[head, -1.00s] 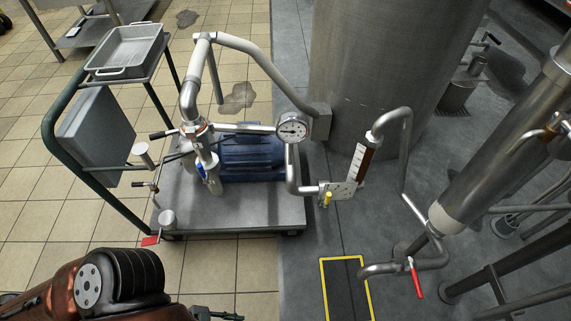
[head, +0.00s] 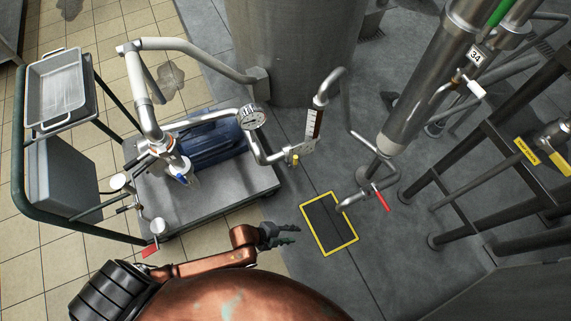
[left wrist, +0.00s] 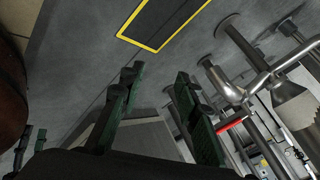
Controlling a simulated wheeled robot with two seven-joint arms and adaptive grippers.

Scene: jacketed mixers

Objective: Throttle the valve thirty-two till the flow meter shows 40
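No tag reading 32 is legible. A valve with a red lever (head: 382,200) sits on the low pipe at the foot of the slanted steel pipe, right of the yellow-framed floor plate. The red lever also shows in the left wrist view (left wrist: 232,123). A flow meter (head: 314,124), an upright tube with a dark red column and scale, stands on the pipe beyond; its reading is too small to tell. My left gripper (head: 281,235) is open and empty, left of the plate and apart from the valve. Its spread fingers show in the left wrist view (left wrist: 160,100). My right gripper is not seen.
A cart (head: 240,199) carries a blue motor (head: 215,147), pipes and a round gauge (head: 251,117). A yellow-framed plate (head: 348,246) lies on the floor. A tag reading 34 (head: 475,57) hangs at upper right. Dark frame posts stand at right. Grey floor is open around the plate.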

